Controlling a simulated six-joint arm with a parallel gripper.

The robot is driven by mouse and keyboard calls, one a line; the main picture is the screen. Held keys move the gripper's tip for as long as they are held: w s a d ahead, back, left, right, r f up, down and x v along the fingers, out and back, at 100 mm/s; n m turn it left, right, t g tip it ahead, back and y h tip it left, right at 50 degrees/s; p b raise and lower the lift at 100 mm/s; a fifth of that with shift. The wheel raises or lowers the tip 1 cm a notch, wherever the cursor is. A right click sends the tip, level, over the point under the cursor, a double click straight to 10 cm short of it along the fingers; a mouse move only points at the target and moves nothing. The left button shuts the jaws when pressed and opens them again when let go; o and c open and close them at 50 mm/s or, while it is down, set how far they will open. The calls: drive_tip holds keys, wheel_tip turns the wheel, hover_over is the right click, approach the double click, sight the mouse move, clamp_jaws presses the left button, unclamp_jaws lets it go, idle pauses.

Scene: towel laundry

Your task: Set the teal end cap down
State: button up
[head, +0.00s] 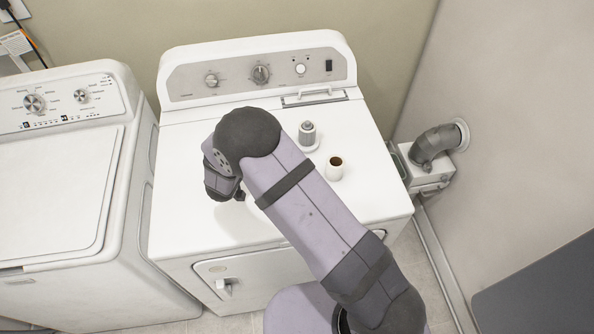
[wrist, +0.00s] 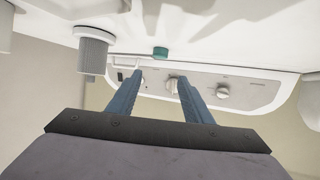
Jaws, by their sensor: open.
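The teal end cap (wrist: 160,53) shows in the wrist view as a small short cylinder on the white dryer top. In that picture it lies beyond my fingertips, roughly in line with the space between them, and nothing grips it. I do not see the cap in the head view, where my arm covers part of the dryer top. My gripper (wrist: 160,78) is open and empty, its two blue-grey fingers spread apart. In the head view my gripper (head: 240,195) is mostly hidden by my wrist, over the left-middle of the dryer top.
The dryer top (head: 190,150) has free room at left. A grey ribbed cylinder on a white base (head: 308,132) and a white cup with a brown inside (head: 335,168) stand right of my arm. The washer (head: 60,190) is at left, a grey duct (head: 438,143) at right.

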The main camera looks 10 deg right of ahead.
drive_tip(key=shift+w+r+y, duration=0.25)
drive_tip(key=shift+r+y, duration=0.15)
drive_tip(key=shift+y, duration=0.1)
drive_tip(key=s+d+r+n+g+y, duration=0.1)
drive_tip(key=s+d+g, duration=0.3)
drive_tip(key=s, duration=0.7)
drive_tip(key=s+d+r+n+g+y, duration=0.1)
drive_tip(key=s+d+g, duration=0.3)
drive_tip(key=s, duration=0.7)
drive_tip(key=s+d+r+n+g+y, duration=0.2)
drive_tip(key=s+d, duration=0.4)
drive_tip(key=s, duration=0.5)
drive_tip(key=shift+s+d+r+n+g, duration=0.15)
drive_tip(key=shift+s+r+n+g, duration=0.25)
drive_tip(key=shift+g, duration=0.8)
